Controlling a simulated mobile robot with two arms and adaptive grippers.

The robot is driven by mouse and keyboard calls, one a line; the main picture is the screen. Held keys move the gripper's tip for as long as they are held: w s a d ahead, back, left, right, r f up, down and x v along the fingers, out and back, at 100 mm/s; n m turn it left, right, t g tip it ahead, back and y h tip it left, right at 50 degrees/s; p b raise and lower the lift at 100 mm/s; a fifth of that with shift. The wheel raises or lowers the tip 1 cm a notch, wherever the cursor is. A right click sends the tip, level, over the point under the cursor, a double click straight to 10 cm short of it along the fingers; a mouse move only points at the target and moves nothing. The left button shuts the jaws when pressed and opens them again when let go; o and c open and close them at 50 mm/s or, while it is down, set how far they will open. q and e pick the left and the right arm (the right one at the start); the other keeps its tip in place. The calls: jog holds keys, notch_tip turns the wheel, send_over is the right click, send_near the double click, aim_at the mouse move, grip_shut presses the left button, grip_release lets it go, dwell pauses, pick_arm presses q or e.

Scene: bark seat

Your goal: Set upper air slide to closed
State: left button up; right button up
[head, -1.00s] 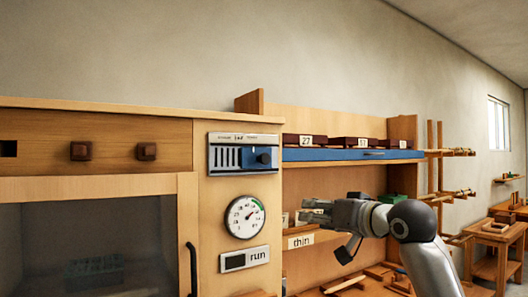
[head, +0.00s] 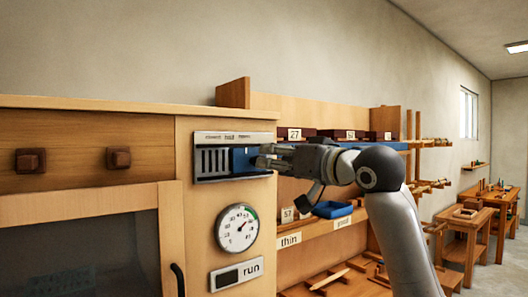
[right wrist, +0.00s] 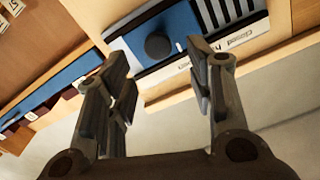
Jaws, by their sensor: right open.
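The upper air slide panel (head: 212,160) is a pale metal plate on the wooden cabinet front, with dark vertical slots bare at its left. The blue slide (head: 239,160) sits at the right of the slots, partly hidden by my right gripper (head: 265,156). In the right wrist view the blue slide (right wrist: 183,27) carries a round dark knob (right wrist: 158,46). My right gripper (right wrist: 163,82) is open and empty, its fingers pointing toward the panel. The knob shows between the fingers, beyond the tips; contact cannot be told. A label like "closed" (right wrist: 236,40) is at the slotted end. My left gripper is out of view.
Below the panel are a round gauge (head: 237,229) and a "run" plate (head: 237,273). Two wooden knobs (head: 119,158) are at left, above a glass door (head: 80,255) with a dark handle (head: 178,280). Shelves with labelled boxes (head: 297,137) stand behind my right arm.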

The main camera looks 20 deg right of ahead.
aim_at(254, 160)
jog(key=p+x, duration=0.1)
jog(key=x, duration=0.4)
jog(key=shift+w+f+p, duration=0.15)
jog(key=shift+w+p, duration=0.1)
jog(key=shift+p, duration=0.05)
jog(key=shift+a, duration=0.1)
jog(key=shift+c, duration=1.4)
jog(key=c, duration=0.4)
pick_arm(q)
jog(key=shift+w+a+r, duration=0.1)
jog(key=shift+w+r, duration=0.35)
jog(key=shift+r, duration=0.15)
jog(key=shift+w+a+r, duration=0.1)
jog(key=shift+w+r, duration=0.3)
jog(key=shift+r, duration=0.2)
pick_arm(e)
grip_shut()
jog(key=shift+a, duration=0.1)
